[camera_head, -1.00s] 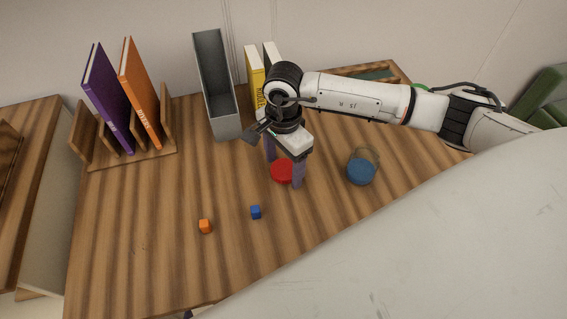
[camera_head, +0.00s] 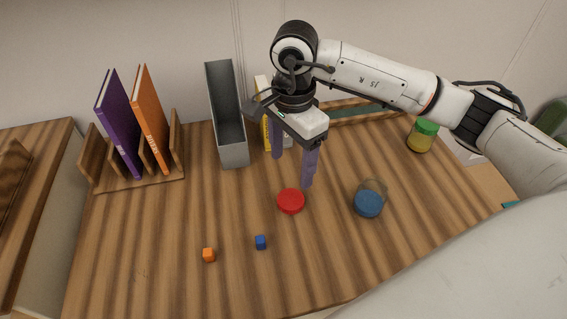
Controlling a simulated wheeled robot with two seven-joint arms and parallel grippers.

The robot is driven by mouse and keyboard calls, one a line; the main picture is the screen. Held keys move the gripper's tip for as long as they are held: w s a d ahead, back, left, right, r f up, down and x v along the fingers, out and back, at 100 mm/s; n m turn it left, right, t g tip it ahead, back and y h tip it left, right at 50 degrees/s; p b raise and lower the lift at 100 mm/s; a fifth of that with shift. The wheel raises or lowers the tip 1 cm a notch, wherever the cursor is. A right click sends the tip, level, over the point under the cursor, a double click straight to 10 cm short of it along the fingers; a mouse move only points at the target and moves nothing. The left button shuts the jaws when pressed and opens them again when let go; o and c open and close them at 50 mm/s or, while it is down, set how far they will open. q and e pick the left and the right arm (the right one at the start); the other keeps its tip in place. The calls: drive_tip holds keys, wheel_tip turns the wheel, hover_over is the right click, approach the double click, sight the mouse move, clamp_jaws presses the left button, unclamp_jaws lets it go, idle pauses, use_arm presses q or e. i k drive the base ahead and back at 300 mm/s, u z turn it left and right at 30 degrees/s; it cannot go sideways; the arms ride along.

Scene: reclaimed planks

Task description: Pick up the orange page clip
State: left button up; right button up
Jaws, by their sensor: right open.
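The orange page clip (camera_head: 209,254) is a small orange block on the front left part of the plank table. A similar small blue block (camera_head: 260,242) lies to its right. My right gripper (camera_head: 291,173) is open and empty, with its two purple-grey fingers pointing down. It is above the table, behind the red round lid (camera_head: 291,201) in the picture, well back and to the right of the orange clip. My left gripper is not in view.
A wooden rack (camera_head: 140,184) holds a purple and an orange book at left. A grey file holder (camera_head: 232,150) and a yellow book (camera_head: 266,135) stand behind. A blue round container (camera_head: 368,204) and green-lidded jar (camera_head: 421,136) are at right. The table around the orange clip is clear.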

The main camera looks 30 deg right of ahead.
sight(208, 254)
drive_tip(key=k, duration=1)
